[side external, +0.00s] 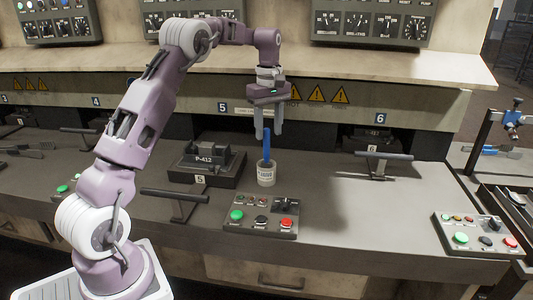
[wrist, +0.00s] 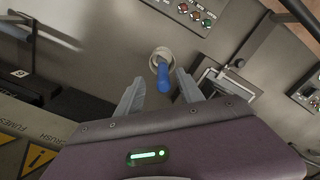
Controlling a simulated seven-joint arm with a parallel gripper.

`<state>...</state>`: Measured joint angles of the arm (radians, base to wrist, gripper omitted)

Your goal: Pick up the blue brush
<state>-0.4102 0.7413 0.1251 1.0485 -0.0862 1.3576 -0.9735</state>
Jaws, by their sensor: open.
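The blue brush (side external: 267,143) stands upright in a small light-coloured cup (side external: 266,174) on the grey bench in the side external view. Its lower part is hidden inside the cup. My gripper (side external: 268,136) points down over it, with its fingertips around the height of the upper handle. In the wrist view my gripper (wrist: 158,80) is open, and the blue handle (wrist: 164,78) shows between the two fingers, apart from both. The cup (wrist: 162,56) lies beyond the fingertips there. Nothing is held.
A control box with green and red buttons (side external: 260,216) sits in front of the cup. A black bar handle (side external: 384,155) is to the right. The bench between cup and handle is clear.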

